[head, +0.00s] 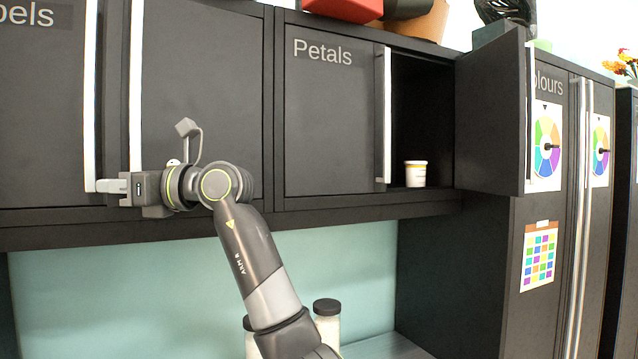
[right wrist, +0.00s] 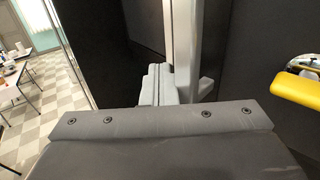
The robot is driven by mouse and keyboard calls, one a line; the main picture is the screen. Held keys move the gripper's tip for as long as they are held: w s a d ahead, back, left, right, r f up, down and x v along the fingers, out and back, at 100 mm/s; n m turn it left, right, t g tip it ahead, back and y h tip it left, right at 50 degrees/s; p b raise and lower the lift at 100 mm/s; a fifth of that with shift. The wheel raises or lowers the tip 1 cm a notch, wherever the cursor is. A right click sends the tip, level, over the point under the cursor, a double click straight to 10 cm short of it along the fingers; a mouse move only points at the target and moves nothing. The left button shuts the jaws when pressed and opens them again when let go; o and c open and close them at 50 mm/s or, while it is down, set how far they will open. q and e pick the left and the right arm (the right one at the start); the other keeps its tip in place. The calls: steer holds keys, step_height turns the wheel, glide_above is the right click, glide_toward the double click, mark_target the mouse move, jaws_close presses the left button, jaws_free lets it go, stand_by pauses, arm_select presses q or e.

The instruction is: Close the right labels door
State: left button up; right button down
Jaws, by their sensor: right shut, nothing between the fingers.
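The right labels door (head: 205,90) is the dark panel left of the Petals door, with a long pale upright handle (head: 137,85) at its left edge. It looks shut or nearly shut; I cannot tell if a small gap remains. The left labels door (head: 40,110) is beside it, with its own handle (head: 90,90). My right gripper (head: 105,186) is shut and empty, pointing left at the lower ends of the two handles. In the right wrist view its fingers (right wrist: 155,85) are close to a pale handle (right wrist: 183,40); contact is unclear. My left gripper is out of view.
The Petals cabinet has a left door (head: 325,120) that is shut and a right door (head: 495,120) standing open, with a white cup (head: 415,173) inside. A tall Colours cabinet (head: 545,210) stands to the right. Jars (head: 326,322) stand below, behind my arm.

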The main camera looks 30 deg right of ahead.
steer(key=shift+w+a+m+t+h, duration=0.15)
steer(key=shift+w+m+t+h, duration=0.3)
steer(key=shift+w, duration=0.75)
